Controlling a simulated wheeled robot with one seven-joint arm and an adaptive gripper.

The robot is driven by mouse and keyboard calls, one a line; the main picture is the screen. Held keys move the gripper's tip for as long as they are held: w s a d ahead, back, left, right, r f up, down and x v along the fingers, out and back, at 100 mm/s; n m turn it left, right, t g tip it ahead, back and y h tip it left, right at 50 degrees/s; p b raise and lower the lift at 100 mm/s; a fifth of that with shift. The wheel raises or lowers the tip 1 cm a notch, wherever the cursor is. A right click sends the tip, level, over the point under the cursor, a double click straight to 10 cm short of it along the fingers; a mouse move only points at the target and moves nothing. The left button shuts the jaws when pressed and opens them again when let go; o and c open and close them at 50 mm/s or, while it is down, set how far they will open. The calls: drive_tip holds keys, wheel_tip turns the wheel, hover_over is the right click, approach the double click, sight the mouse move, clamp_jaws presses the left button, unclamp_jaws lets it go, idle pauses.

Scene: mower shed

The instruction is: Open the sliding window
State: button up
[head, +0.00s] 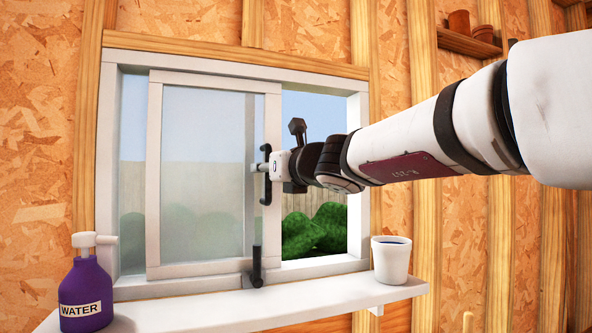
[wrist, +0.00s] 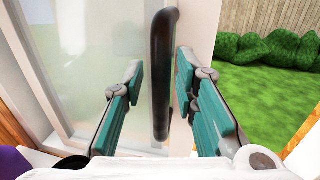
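The sliding window (head: 160,215) has a white-framed sash with hazy glass. The sash stands left of a clear gap on the right, through which bushes show. A black vertical bar handle (head: 266,188) is on the sash's right stile; it also shows in the wrist view (wrist: 160,40). My gripper (head: 262,168) is at the handle. In the wrist view, the teal-padded fingers of my gripper (wrist: 160,76) stand apart on either side of the handle, the right one closer to it. A black lever (head: 257,268) stands upright at the sash's lower right corner.
The white sill (head: 230,308) holds a purple WATER bottle (head: 86,290) at the left and a white cup (head: 391,260) at the right, below my arm. A shelf with pots (head: 459,22) is at the upper right.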

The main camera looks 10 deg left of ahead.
drive_tip(key=shift+d, duration=0.1)
drive_tip(key=v, duration=1.2)
idle(0.4)
drive_tip(key=s+d+f+n+g+h+p, duration=0.4)
drive_tip(key=s+d+f+n+h, duration=0.2)
drive_tip(key=s+d+f+n, duration=0.6)
drive_tip(key=s+d+f+n+g+h+p, duration=0.3)
drive_tip(key=s+d+f+n+h, duration=0.3)
drive_tip(key=s+d+f+n, duration=0.7)
drive_tip(key=s+d+n+g, duration=0.1)
drive_tip(key=s+d+n, duration=0.1)
drive_tip(key=s+d, duration=0.4)
drive_tip(key=shift+s+d+g+h+p, duration=0.2)
drive_tip(key=shift+s+g+h+p, duration=0.15)
drive_tip(key=shift+s, duration=0.3)
